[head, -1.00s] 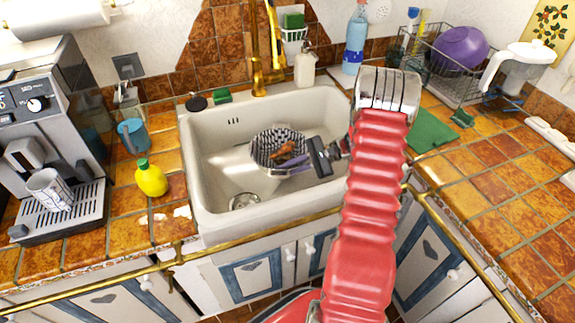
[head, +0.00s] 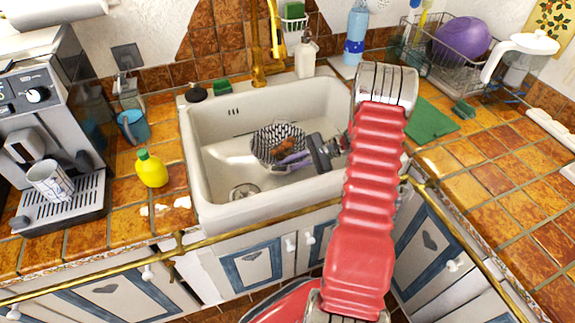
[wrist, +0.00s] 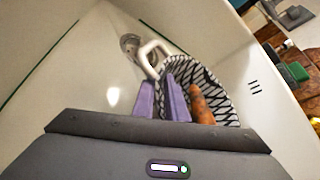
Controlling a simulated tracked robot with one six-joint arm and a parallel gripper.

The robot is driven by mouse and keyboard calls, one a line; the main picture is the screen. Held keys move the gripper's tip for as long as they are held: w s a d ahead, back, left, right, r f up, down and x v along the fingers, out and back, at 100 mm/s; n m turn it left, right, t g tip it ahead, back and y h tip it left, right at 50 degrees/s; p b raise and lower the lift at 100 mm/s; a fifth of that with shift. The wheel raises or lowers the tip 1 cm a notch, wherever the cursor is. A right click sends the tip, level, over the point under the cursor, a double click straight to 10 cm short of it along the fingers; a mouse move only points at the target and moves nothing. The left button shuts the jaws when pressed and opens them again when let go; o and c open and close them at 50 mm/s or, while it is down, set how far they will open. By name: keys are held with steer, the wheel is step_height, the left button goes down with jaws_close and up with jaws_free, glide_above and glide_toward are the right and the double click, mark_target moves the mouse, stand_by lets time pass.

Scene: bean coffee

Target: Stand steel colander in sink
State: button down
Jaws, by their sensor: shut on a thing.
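The steel colander (head: 262,150), with a dark-and-light patterned wall, is inside the white sink (head: 222,160). It looks tilted, and I cannot tell if its base touches the sink floor. An orange-brown item (head: 284,146) lies in it. My gripper (head: 297,160) reaches into the sink from the right, its purple fingers at the colander's near side. In the wrist view, the fingers (wrist: 161,98) are closed at the edge of the colander (wrist: 210,76), beside its pale looped handle (wrist: 146,58). The exact grip point is partly hidden.
The sink drain (head: 244,192) is at the front left of the basin. A brass tap (head: 256,70) rises behind. A yellow lemon-shaped bottle (head: 151,169) and blue mug (head: 133,127) stand left; a dish rack (head: 455,70) and green cloth (head: 428,122) are right.

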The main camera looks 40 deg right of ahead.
steer(key=shift+f, duration=0.25)
steer(key=c, duration=1.7)
jaws_free()
steer(key=shift+f, duration=0.1)
steer(key=shift+d, duration=0.1)
